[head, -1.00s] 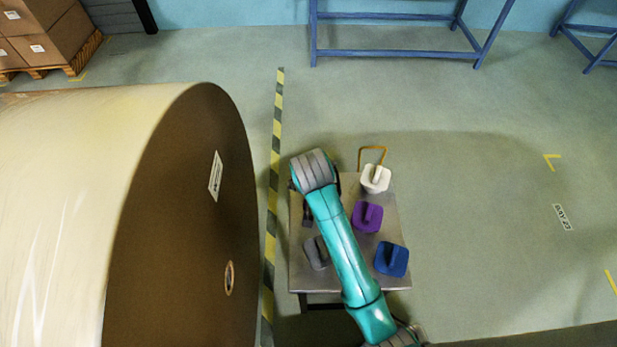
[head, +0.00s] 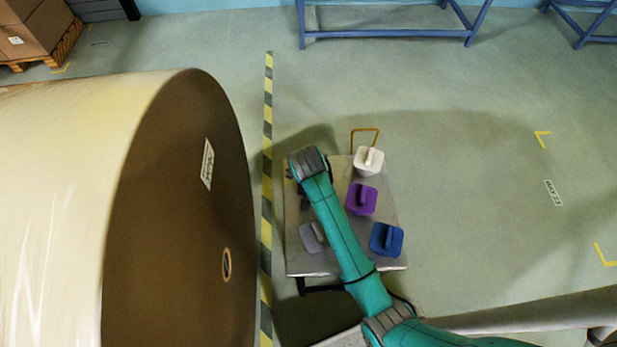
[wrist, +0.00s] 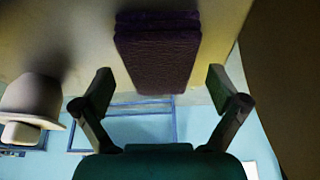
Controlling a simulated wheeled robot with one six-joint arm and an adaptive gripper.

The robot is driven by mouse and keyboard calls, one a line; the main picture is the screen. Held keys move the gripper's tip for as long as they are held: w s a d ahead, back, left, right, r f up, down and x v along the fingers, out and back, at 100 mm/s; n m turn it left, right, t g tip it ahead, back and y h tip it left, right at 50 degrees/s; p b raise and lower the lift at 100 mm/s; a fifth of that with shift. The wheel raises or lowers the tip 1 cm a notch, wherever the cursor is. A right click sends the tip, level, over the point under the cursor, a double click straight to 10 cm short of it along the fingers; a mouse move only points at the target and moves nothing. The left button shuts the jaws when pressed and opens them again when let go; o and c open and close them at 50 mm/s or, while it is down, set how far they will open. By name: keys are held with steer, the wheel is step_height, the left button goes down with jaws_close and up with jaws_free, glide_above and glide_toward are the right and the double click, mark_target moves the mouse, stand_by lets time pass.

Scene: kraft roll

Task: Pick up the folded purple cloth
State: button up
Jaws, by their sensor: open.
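My gripper's fingers are mostly hidden by the arm there. In the wrist view my gripper (wrist: 160,92) is open, fingers wide apart. A dark purplish-brown folded cloth (wrist: 157,50) shows in shadow beyond and between the fingertips, touching neither as far as I see.
A huge kraft roll (head: 180,200) stands left, beyond a striped floor line (head: 267,150). Floor right of the cart is clear.

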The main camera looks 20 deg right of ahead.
steer(key=shift+f, duration=0.15)
steer(key=c, duration=1.2)
step_height(320, 180, up, 10)
